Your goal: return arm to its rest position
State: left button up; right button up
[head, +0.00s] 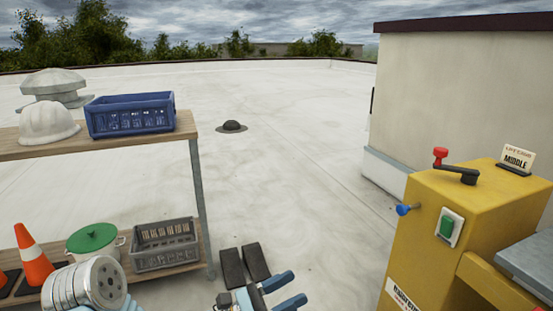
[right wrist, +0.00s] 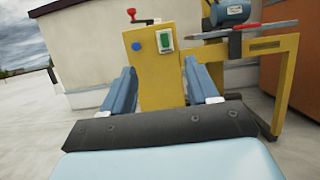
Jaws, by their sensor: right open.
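My right gripper (head: 297,286) is low in the middle of the head view, its two blue fingers apart with nothing between them. In the right wrist view the same gripper (right wrist: 158,80) shows open, one finger on each side, pointing toward the yellow machine (right wrist: 160,80). The gripper is apart from the machine, to its left in the head view. A silver cylindrical link of mine (head: 98,284) shows at lower left. My left gripper is not in view.
At right stands the yellow machine (head: 475,210) with a red-knobbed lever (head: 455,167), green button (head: 446,227) and blue knob (head: 405,209). At left, a shelf (head: 150,138) holds a blue crate (head: 130,115) and white helmet (head: 47,122). Open roof floor (head: 300,190) lies between.

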jog(key=d+f+g+y, duration=0.4)
jog(key=d+f, duration=0.5)
jog(key=f, duration=0.4)
jog(key=s+d+f+m+g+y, duration=0.2)
jog(key=s+d+f+g+y, duration=0.15)
jog(key=f, duration=0.35)
jog(key=s+d+f+m+g+y, duration=0.1)
jog(key=s+d+f+g+y, duration=0.1)
jog(key=s+f+y, duration=0.3)
jog(key=s+a+f+m+y, duration=0.3)
jog(key=s+f+m+y, duration=0.1)
jog(key=m, duration=0.4)
jog(key=s+a+f+m+y+p, duration=0.1)
jog(key=s+a+f+m+y, duration=0.3)
jog(key=m+y, duration=0.4)
notch_tip(320, 180, down, 3)
jog(key=shift+s+r+m, duration=0.2)
jog(key=shift+s+m, duration=0.3)
jog(key=m+t, duration=0.1)
jog(key=w+d+m+t, duration=0.1)
jog(key=m+t, duration=0.1)
jog(key=m, duration=0.1)
jog(key=shift+w+d+r, duration=0.2)
jog(key=shift+d+r, duration=0.05)
jog(key=shift+d, duration=0.05)
